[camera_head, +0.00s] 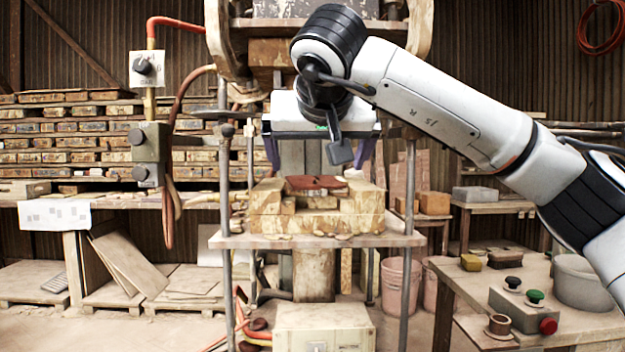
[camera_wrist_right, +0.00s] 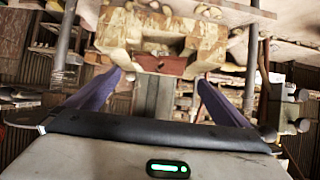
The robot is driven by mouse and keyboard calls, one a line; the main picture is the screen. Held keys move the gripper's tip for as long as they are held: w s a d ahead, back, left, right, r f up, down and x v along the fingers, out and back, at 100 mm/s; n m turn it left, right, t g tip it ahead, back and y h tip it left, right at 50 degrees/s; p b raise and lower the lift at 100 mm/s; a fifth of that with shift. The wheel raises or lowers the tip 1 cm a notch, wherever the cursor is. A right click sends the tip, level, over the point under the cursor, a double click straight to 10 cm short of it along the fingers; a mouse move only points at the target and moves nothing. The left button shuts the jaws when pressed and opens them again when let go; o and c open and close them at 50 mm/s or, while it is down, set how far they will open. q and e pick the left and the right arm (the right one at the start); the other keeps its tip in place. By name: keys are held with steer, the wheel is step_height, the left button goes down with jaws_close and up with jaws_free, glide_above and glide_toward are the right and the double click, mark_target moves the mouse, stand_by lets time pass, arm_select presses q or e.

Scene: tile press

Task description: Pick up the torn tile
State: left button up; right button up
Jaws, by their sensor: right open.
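A reddish-brown tile (camera_head: 312,184) lies on the worn, light-coloured block mould (camera_head: 315,222) on the press table. The tile also shows in the right wrist view (camera_wrist_right: 163,65), between the mould's two side walls. I cannot make out its tear. My right gripper (camera_head: 318,155) is above the mould, with its two purple fingers spread wide, one on each side. In the right wrist view the fingers (camera_wrist_right: 157,80) are apart with nothing between them, and the tile is beyond their tips. My left gripper is not in view.
Upright metal rods (camera_head: 409,180) flank the press table (camera_head: 230,240), and the press head (camera_head: 275,52) hangs above. A control box with buttons (camera_head: 525,308) and a grey bucket (camera_head: 583,283) stand at the right. Stacked tiles (camera_head: 65,130) fill the racks at the left.

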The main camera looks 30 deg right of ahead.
mark_target(313, 179)
steer(key=x, duration=0.7)
steer(key=shift+w, duration=0.45)
steer(key=shift+r, duration=0.1)
steer(key=shift+c, duration=0.4)
steer(key=c, duration=1.1)
